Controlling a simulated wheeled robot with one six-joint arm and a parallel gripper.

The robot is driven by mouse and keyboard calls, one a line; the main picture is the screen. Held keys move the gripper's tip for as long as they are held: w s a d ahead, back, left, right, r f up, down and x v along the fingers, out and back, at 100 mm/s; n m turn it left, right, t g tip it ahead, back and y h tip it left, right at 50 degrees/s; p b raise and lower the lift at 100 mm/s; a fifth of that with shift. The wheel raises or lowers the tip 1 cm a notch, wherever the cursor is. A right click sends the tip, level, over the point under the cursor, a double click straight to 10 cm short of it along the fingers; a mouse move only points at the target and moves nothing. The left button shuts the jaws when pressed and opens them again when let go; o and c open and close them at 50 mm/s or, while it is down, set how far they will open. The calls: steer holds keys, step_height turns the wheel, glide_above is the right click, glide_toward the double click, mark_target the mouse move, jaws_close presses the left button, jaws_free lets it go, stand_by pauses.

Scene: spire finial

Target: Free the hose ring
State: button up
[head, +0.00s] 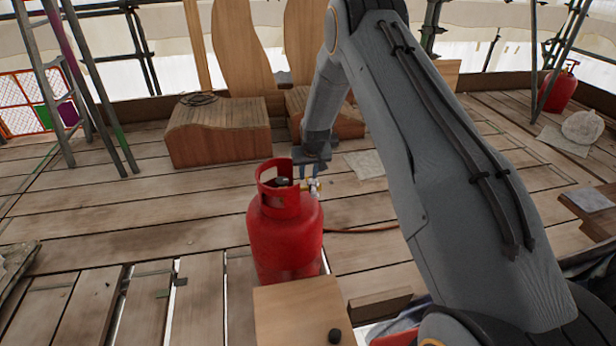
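A red gas cylinder (285,235) stands upright on the plank deck, with a red collar around its top and a dark knob inside the collar. A small brass and silver valve fitting (314,187) sticks out at the right side of the collar. An orange-brown hose (365,229) lies on the planks to the right of the cylinder. I cannot make out a separate hose ring at this size. My gripper (313,177) points down right at the fitting. Its two fingers look apart, but I cannot tell whether they touch or grip the fitting.
A wooden box (298,312) with a black knob stands in front of the cylinder. Wooden blocks (218,132) stand behind, one with a dark coil (198,98) on top. Scaffold poles (75,70) rise at left. Another red cylinder (560,92) stands far right. Planks left of the cylinder are mostly clear.

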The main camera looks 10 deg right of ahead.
steer(key=shift+x, duration=0.85)
jaws_close()
